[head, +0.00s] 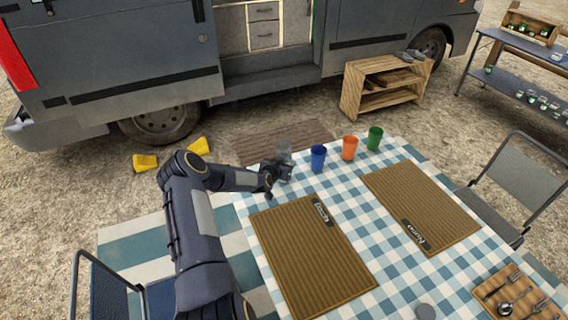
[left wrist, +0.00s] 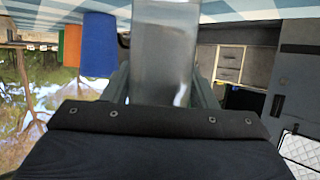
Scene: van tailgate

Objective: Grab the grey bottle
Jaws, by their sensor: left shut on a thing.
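The grey bottle (head: 284,152) stands at the back left corner of the checked table in the head view, and is partly hidden by my gripper. My left gripper (head: 282,172) is at the bottle and shut on it. In the left wrist view the bottle (left wrist: 163,60) fills the space between the fingers of my left gripper (left wrist: 163,88). It looks see-through and grey. That view is upside down, with the checked cloth along the top. My right gripper is in neither view.
A blue cup (head: 318,158), an orange cup (head: 349,148) and a green cup (head: 375,138) stand right of the bottle. Two brown mats (head: 312,255) lie on the checked table (head: 375,255). A grey chair (head: 520,180) is at right. The van (head: 110,60) stands behind.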

